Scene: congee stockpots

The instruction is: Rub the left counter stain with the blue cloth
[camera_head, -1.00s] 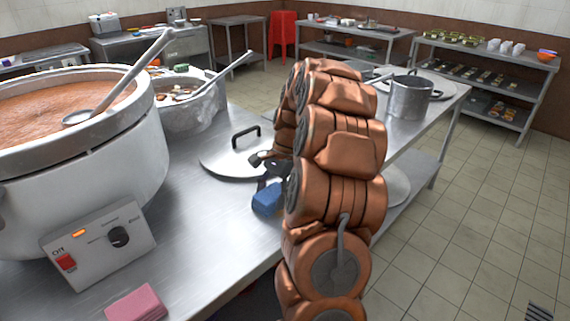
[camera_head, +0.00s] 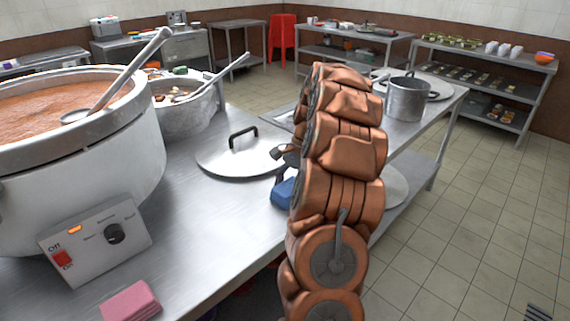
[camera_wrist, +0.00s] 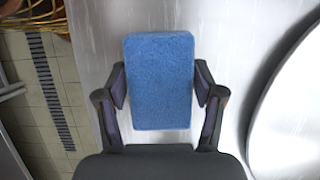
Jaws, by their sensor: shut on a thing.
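The blue cloth (camera_wrist: 160,82) is a thick, block-shaped pad. In the wrist view my gripper (camera_wrist: 160,90) is shut on it, one finger against each long side. In the head view the blue cloth (camera_head: 284,192) shows partly, left of my arm, by the counter's right edge and near the pot lid. I cannot tell whether it touches the counter. The steel counter (camera_head: 205,215) carries the pots. I make out no stain on its visible surface; my arm and the cloth hide part of it.
A large congee pot (camera_head: 110,165) with a control box stands at left. A pink sponge (camera_head: 130,301) lies at the front edge. A lid (camera_head: 235,158) with a black handle lies behind the cloth. A smaller pot (camera_head: 187,112) stands farther back. Bare counter lies between pot and cloth.

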